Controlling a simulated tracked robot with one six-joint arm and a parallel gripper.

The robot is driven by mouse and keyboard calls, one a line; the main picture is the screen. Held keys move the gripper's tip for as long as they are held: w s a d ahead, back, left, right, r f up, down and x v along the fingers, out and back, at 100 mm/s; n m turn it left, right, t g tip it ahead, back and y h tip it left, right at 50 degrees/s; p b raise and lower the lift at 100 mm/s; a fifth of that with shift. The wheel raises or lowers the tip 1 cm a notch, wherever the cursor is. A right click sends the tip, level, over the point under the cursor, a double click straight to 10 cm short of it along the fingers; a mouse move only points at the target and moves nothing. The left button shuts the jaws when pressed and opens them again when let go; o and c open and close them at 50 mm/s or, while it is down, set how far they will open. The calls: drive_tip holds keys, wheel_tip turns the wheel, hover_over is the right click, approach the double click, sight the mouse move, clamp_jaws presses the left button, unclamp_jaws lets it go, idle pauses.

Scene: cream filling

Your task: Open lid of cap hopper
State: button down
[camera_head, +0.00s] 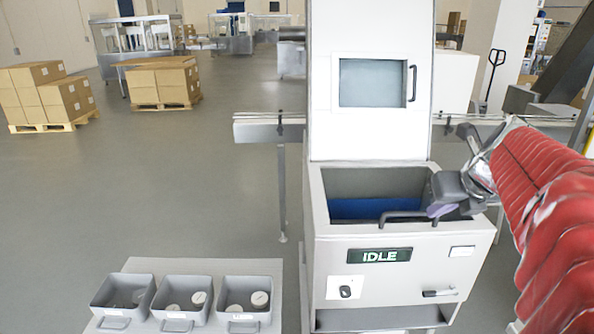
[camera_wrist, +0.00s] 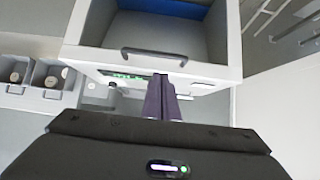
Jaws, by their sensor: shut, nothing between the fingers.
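The cap hopper (camera_head: 405,240) is a white cabinet with a grey-walled bin and a blue band inside. My gripper (camera_head: 436,210) hangs over the front right part of the bin, near the right end of the front handle. Its purple fingers (camera_wrist: 162,98) are together and empty. I cannot tell whether they touch the handle.
A green IDLE display (camera_head: 380,256) is on the hopper front. Grey bins (camera_head: 181,302) with round caps stand on a light mat at the lower left. A conveyor rail (camera_head: 262,131) runs behind the hopper. Stacked boxes (camera_head: 160,82) stand farther back; floor at left is clear.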

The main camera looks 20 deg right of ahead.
approach(413, 226)
drive_tip(key=x, duration=0.4)
drive_tip(key=shift+w+f, duration=0.15)
drive_tip(key=shift+f, duration=0.05)
